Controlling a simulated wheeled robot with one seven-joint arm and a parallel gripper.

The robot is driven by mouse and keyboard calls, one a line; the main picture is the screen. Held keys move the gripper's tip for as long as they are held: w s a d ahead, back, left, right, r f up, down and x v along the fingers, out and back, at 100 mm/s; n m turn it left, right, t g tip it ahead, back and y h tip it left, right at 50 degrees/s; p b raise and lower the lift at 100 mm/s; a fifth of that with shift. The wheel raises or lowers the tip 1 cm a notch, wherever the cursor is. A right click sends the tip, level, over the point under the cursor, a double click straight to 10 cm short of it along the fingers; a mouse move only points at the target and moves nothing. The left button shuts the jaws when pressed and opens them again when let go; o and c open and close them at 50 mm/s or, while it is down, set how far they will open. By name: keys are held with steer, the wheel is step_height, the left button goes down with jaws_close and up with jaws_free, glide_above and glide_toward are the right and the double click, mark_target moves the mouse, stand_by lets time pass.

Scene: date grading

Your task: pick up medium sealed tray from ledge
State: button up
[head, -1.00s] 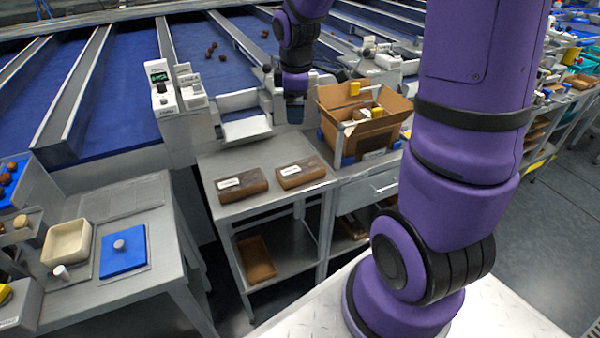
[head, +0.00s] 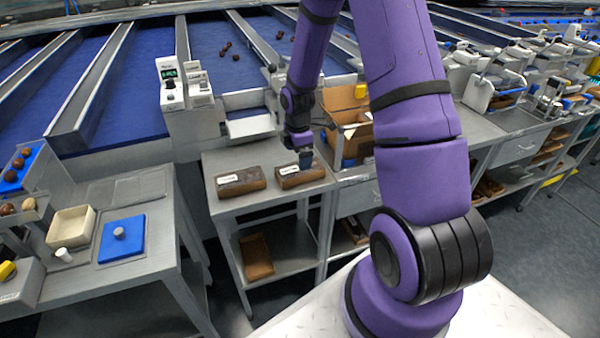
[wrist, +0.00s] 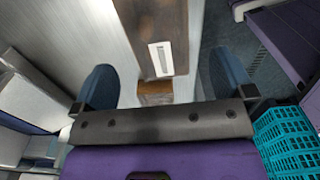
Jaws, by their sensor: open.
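Two flat brown sealed trays with white labels lie side by side on the grey ledge (head: 262,204): a left tray (head: 241,186) and a right tray (head: 303,181). The labels are too small to read, so I cannot tell which one is the medium tray. My gripper (head: 305,160) is open and empty, just above the far right end of the right tray. In the wrist view, a labelled brown tray (wrist: 160,25) lies between and beyond the spread blue fingers of my gripper (wrist: 161,78). I cannot tell whether the fingers touch it.
An open cardboard box (head: 352,118) stands behind and right of my gripper, partly hidden by my arm. A weighing device (head: 172,88) stands behind the ledge. A brown tray (head: 257,256) lies on the lower shelf.

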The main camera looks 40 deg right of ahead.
mark_target(297, 167)
steer(key=shift+w+f, duration=0.1)
steer(key=shift+f, duration=2.95)
steer(key=shift+c, duration=0.5)
steer(key=c, duration=0.9)
steer(key=shift+o, duration=0.2)
steer(key=shift+a+r, duration=0.1)
steer(key=shift+r, duration=0.05)
